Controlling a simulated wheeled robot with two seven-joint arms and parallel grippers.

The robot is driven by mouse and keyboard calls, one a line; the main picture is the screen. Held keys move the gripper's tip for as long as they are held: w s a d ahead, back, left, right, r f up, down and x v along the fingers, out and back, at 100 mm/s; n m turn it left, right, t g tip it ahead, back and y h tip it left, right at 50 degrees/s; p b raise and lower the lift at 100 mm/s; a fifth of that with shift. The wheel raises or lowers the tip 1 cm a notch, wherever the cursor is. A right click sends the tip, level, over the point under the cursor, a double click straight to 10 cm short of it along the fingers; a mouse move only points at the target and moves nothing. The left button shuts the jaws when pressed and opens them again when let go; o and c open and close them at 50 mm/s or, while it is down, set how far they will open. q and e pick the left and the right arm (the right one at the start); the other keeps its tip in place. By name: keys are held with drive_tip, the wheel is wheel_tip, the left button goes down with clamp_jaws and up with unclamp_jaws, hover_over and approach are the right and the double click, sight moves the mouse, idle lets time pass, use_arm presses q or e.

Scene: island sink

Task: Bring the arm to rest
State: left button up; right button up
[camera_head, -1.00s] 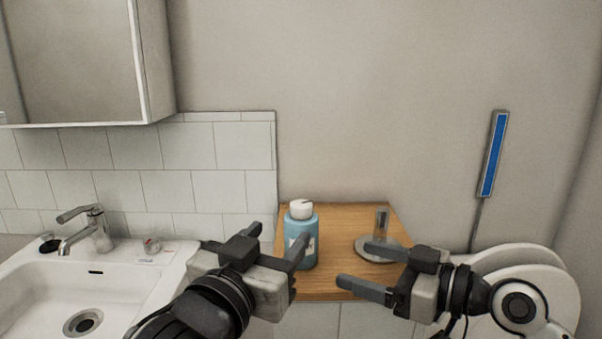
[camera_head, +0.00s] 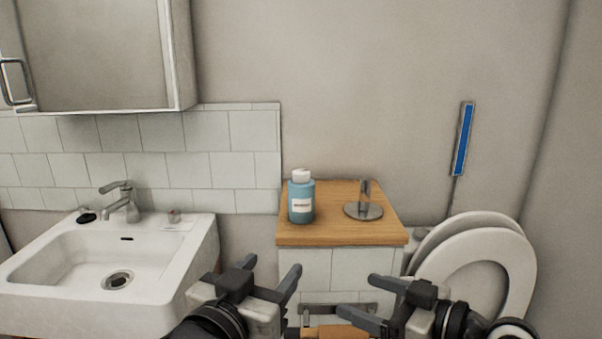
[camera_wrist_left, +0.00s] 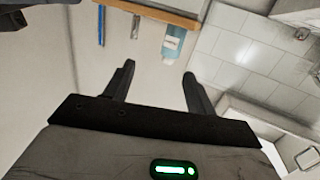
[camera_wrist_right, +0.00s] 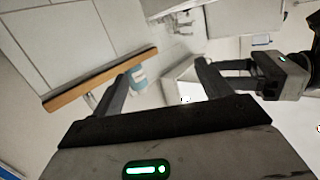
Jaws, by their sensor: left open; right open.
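My left gripper (camera_head: 273,264) is open and empty, low in the head view, in front of and below the wooden-topped cabinet. Its spread fingers also show in the left wrist view (camera_wrist_left: 158,70), with nothing between them. My right gripper (camera_head: 356,294) is open and empty, to the right of the left one. The right wrist view shows its open fingers (camera_wrist_right: 161,70). A blue bottle with a white cap (camera_head: 301,199) stands upright on the wooden top (camera_head: 335,236), apart from both grippers. It also shows in the left wrist view (camera_wrist_left: 174,42).
A metal stand with a round base (camera_head: 364,210) is on the wooden top, right of the bottle. A white sink (camera_head: 60,300) with a faucet (camera_head: 121,203) is at left. A toilet with raised seat (camera_head: 480,265) is at right. A mirrored cabinet (camera_head: 95,55) hangs upper left.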

use_arm(q)
drive_tip(key=s+a+f+g, duration=0.1)
drive_tip(key=s+a+f, duration=0.2)
drive_tip(key=f, duration=0.6)
drive_tip(key=s+a+f+n+g+y+p, duration=0.1)
drive_tip(key=s+a+f+g, duration=0.1)
drive_tip(key=s+f, duration=0.5)
drive_tip(key=s+a+f+g+y, duration=0.1)
drive_tip(key=s+a+f, duration=0.3)
drive_tip(key=f, duration=0.7)
drive_tip(key=shift+s+n+g+p, duration=0.4)
drive_tip(key=shift+s+g, duration=0.1)
drive_tip(key=shift+s, duration=0.6)
use_arm(e)
drive_tip(key=s+d+f+m+h, duration=0.3)
drive_tip(key=s+f+m+h, duration=0.4)
drive_tip(key=s+f, duration=1)
wheel_tip(320, 180, down, 4)
drive_tip(key=shift+s+r+h, duration=0.1)
drive_tip(key=shift+s+h, duration=0.25)
drive_tip(key=shift+h, duration=0.55)
